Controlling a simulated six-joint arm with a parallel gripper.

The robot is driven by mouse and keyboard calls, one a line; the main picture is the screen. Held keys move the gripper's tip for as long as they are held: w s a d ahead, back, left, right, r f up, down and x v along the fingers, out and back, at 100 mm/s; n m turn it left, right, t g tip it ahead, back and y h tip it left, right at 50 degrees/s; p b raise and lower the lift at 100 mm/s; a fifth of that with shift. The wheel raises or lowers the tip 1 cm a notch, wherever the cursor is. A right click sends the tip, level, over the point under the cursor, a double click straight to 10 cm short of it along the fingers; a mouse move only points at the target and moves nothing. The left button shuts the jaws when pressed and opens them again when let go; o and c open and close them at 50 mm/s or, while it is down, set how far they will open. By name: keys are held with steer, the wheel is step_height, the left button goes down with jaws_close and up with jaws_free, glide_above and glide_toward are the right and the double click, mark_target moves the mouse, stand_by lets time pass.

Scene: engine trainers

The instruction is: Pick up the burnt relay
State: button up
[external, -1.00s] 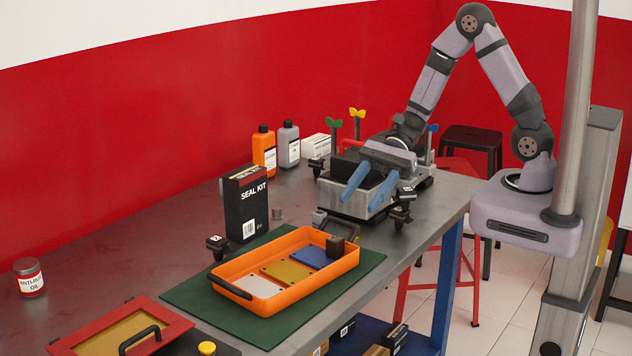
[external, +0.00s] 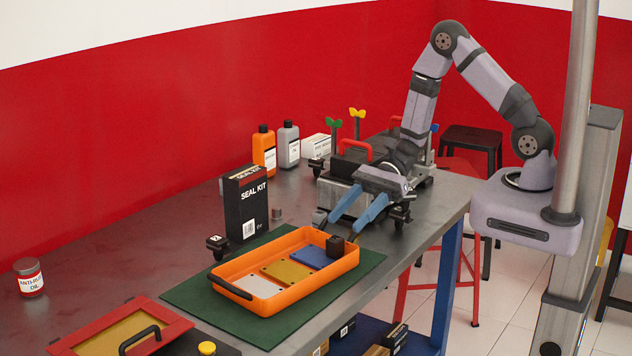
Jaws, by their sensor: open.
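A small dark cube (external: 335,246) sits at the far right corner of the orange tray (external: 258,301). It looks like a relay, but burn marks are too small to make out. My gripper (external: 344,226) is open, its two blue fingers pointing down toward the tray's right end. The fingertips are close to the cube, on its far side in the picture. Nothing shows between them. I cannot tell how high they are above it. A small black part with a white label (external: 217,243) stands left of the tray.
The tray lies on a green mat (external: 190,297) and holds flat white, yellow and blue plates. A black seal kit box (external: 246,205) stands behind it. The grey engine trainer (external: 340,190) with red handles is behind my gripper. A red-framed panel (external: 175,325) lies at front left.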

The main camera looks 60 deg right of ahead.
mark_target(337, 237)
steer(key=shift+f, duration=0.35)
steer(key=shift+f, duration=0.3)
steer(key=shift+p+x, duration=0.6)
steer(key=shift+x, duration=1.95)
steer(key=shift+r, duration=0.1)
jaws_close()
steer(key=shift+r, duration=0.2)
step_height(337, 237, up, 10)
steer(key=b, duration=0.1)
steer(key=shift+f, duration=0.2)
